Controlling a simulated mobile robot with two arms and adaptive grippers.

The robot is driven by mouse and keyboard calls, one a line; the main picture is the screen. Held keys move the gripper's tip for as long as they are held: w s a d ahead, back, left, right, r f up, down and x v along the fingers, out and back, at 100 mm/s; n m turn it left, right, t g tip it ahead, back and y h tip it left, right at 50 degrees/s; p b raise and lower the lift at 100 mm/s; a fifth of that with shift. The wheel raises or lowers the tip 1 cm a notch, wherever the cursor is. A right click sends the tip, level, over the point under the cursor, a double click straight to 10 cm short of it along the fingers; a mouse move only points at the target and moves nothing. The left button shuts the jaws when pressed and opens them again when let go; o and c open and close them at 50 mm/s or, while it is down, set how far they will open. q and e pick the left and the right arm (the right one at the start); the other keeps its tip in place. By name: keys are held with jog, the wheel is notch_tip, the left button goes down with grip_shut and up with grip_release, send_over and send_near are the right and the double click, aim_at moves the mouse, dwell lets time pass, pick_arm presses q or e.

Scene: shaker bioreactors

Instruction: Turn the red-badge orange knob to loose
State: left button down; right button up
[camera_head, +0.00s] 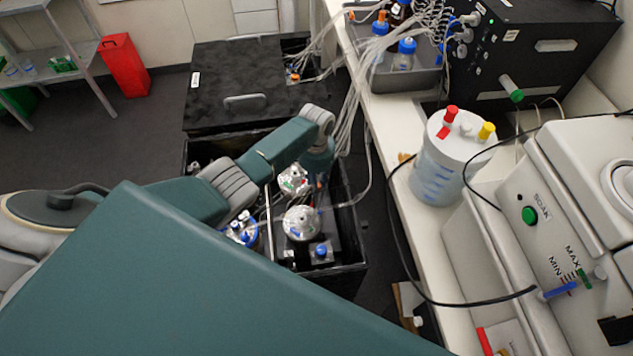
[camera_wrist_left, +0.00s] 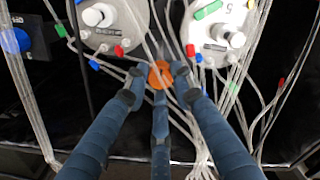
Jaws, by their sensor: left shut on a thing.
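The orange knob (camera_wrist_left: 160,73) shows in the left wrist view between two round white-lidded vessels. My left gripper (camera_wrist_left: 159,86) has its dark blue fingers closed around it. A red tag (camera_wrist_left: 120,51) sits at the left vessel's lower edge and another red tag (camera_wrist_left: 190,50) at the right vessel's edge. I cannot tell which badge goes with the knob, nor its turn position. In the head view my left gripper (camera_head: 320,178) reaches down into the open black shaker box; its fingers and the knob are mostly hidden there. My right gripper is not in view.
In the wrist view, the left vessel lid (camera_wrist_left: 100,15) and right vessel lid (camera_wrist_left: 222,32) flank the fingers, with many clear tubes (camera_wrist_left: 205,140) close by. In the head view, a white bench (camera_head: 395,150) with a white-lidded container (camera_head: 437,175) stands right of the box.

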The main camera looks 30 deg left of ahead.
pick_arm(q)
jog(key=shift+s+a, duration=0.15)
jog(key=c, duration=1.5)
grip_release()
jog(key=shift+o, duration=0.2)
notch_tip(320, 180, up, 12)
jog(key=shift+s+f, duration=0.1)
jog(key=shift+s, duration=0.05)
